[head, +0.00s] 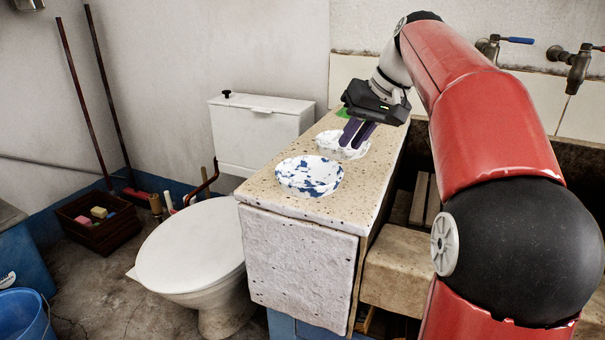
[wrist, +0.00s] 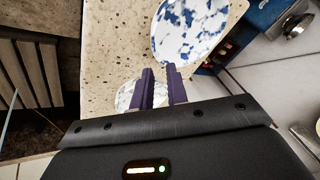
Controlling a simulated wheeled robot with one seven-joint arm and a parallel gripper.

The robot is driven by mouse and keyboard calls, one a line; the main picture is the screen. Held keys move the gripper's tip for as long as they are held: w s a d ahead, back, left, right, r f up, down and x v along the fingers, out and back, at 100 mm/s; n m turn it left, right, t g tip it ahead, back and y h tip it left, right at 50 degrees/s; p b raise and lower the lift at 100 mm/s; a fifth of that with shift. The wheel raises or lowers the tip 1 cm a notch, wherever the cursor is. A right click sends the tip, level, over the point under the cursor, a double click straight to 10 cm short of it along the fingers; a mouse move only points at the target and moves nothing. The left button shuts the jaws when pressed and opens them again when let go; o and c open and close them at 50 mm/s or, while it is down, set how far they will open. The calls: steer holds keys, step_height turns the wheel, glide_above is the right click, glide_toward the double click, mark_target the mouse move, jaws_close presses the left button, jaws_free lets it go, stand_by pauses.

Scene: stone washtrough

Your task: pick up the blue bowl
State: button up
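A white bowl with blue blotches (head: 309,177) stands on the speckled stone counter (head: 262,190), near its front end. It also shows in the wrist view (wrist: 188,32), beyond the fingertips. A second, mostly white bowl (head: 333,149) stands farther back on the counter. In the wrist view, this paler bowl (wrist: 127,96) is partly hidden by my fingers. My gripper (head: 356,141) points down over the second bowl, its two purple fingers apart with a gap between them. I cannot tell whether the fingers touch that bowl. The blue-blotched bowl is apart from my gripper.
A green item (head: 345,113) lies behind the paler bowl. A toilet (head: 195,245) stands left of the counter. A stone trough (head: 395,265) is on the right, with taps (head: 570,68) on the wall above. Bare counter surrounds the front bowl.

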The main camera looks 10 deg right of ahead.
mark_target(331, 172)
steer(key=x, duration=0.7)
steer(key=shift+w+d+f+b, duration=0.1)
steer(key=shift+b, duration=0.3)
steer(key=shift+c, duration=0.2)
jaws_close()
